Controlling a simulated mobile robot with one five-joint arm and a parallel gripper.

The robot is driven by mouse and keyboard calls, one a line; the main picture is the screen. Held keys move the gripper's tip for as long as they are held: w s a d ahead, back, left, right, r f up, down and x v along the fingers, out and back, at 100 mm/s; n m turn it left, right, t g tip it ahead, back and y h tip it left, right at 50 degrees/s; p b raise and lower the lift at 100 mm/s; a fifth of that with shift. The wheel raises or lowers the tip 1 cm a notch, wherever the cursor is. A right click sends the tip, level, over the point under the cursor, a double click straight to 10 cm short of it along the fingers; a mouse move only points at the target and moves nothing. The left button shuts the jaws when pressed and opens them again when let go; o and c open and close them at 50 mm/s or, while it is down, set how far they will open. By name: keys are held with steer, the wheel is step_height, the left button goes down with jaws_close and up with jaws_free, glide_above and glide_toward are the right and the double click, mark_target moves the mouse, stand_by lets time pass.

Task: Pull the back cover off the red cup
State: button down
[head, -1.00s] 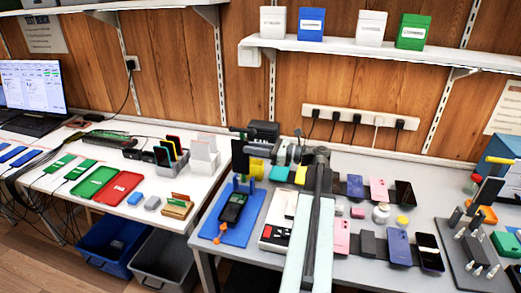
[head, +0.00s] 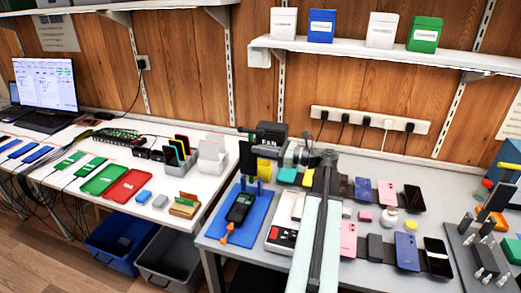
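I cannot make out a red cup with certainty. A dark upright panel (head: 247,160) stands at the back left of the grey table, with a yellow piece (head: 264,170) right beside it. Whether the panel is a back cover is too small to tell. Below them a black phone (head: 239,208) lies on a blue mat (head: 217,226) with orange clips. My arm reaches from the bottom middle to the back of the table. My gripper (head: 292,157) seems to be at its far end, near the yellow piece; its fingers are too small and partly hidden to read.
Several phones, including a blue one (head: 406,251) and a pink one (head: 348,240), lie right of my arm. A black box marked FAN (head: 270,133) stands behind the panel. A tool stand (head: 487,250) is at the right. Red and green trays (head: 130,186) lie on the white table.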

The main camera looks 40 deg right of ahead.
steer(key=a+r+p, duration=0.1)
steer(key=s+r+p, duration=0.1)
steer(key=a+r+p, duration=0.1)
steer(key=r+p, duration=0.1)
steer(key=shift+s+a, duration=0.2)
steer(key=shift+a, duration=0.1)
stand_by(0.5)
